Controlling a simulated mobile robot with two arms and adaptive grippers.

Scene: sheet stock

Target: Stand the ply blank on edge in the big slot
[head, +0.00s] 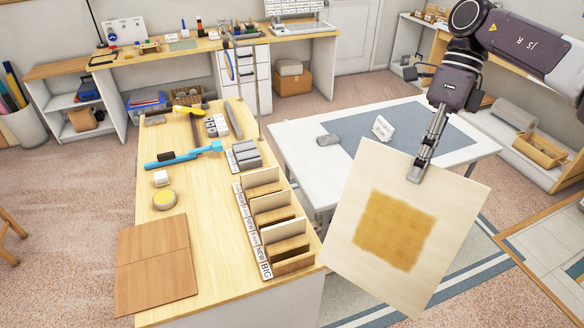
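The ply blank (345,255) appears to be the large pale wooden sheet with a darker brown square in its middle. My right gripper (418,172) is shut on its top edge. The sheet hangs tilted in the air, to the right of the bench and in front of the white table. The slotted rack (248,230) stands on the bench's right edge, with pale dividers and labels along its left side. The big slot (290,262) is at the near end, by a label reading BIG; no sheet shows standing in it. My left gripper is out of view.
A brown board (157,262) lies flat on the near left of the bench (205,285). The white table (290,150) holds a small sign (383,128).

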